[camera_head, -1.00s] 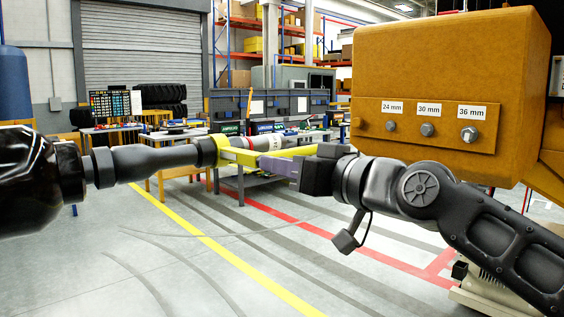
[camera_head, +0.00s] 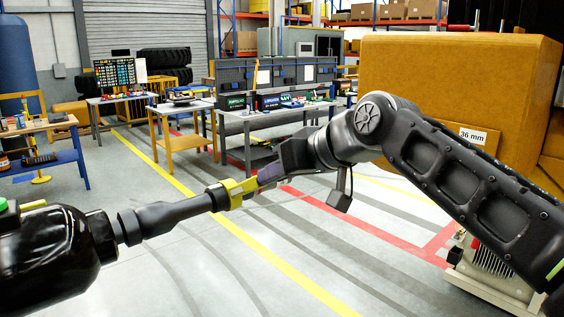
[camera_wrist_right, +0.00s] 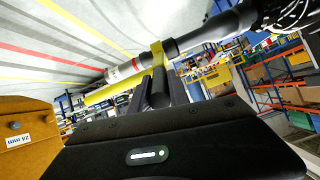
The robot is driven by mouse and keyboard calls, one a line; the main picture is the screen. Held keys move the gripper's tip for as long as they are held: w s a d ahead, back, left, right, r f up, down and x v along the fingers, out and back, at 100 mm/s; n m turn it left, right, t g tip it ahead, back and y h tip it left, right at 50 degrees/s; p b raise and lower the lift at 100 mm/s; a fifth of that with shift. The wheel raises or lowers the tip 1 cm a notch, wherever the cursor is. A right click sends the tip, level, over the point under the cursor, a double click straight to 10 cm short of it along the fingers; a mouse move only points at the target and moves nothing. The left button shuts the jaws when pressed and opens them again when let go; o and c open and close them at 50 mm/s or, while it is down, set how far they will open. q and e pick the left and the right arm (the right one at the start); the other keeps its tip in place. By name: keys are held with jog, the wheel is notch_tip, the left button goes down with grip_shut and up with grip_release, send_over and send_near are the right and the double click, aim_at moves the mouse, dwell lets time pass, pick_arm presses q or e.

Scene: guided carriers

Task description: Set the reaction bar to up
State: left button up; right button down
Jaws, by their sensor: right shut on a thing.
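A dark power tool (camera_head: 60,252) with a long black nose enters from the left edge in the head view. At the tip of its nose is the yellow collar of the reaction bar (camera_head: 238,190). The bar also shows in the wrist view (camera_wrist_right: 112,92), a yellow length beside a white and red cylindrical tip (camera_wrist_right: 122,71). My right gripper (camera_head: 270,173) is shut on the reaction bar, next to the collar. Its dark fingers show in the wrist view (camera_wrist_right: 163,90). Much of the bar is hidden by my gripper in the head view. My left gripper is not in view.
A large orange-brown housing (camera_head: 440,75) with a "36 mm" label (camera_head: 473,136) stands behind my right arm. Tables with bins (camera_head: 275,112) and an orange bench (camera_head: 180,125) stand further back. The marked floor between is open.

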jog(key=shift+w+a+r+g+p, duration=0.1)
jog(key=shift+w+r+g+p, duration=0.1)
jog(key=shift+r, duration=0.2)
jog(key=shift+w+a+r+g+p, duration=0.1)
jog(key=shift+r+p, duration=0.1)
jog(key=shift+r, duration=0.15)
jog(key=c, duration=1.3)
grip_release()
jog(key=shift+f, duration=0.1)
jog(key=shift+o, duration=0.2)
jog(key=b+v, duration=0.1)
jog(key=v, duration=0.6)
jog(key=shift+s+r, duration=0.2)
jog(key=shift+s, duration=0.05)
jog(key=shift+d, duration=0.1)
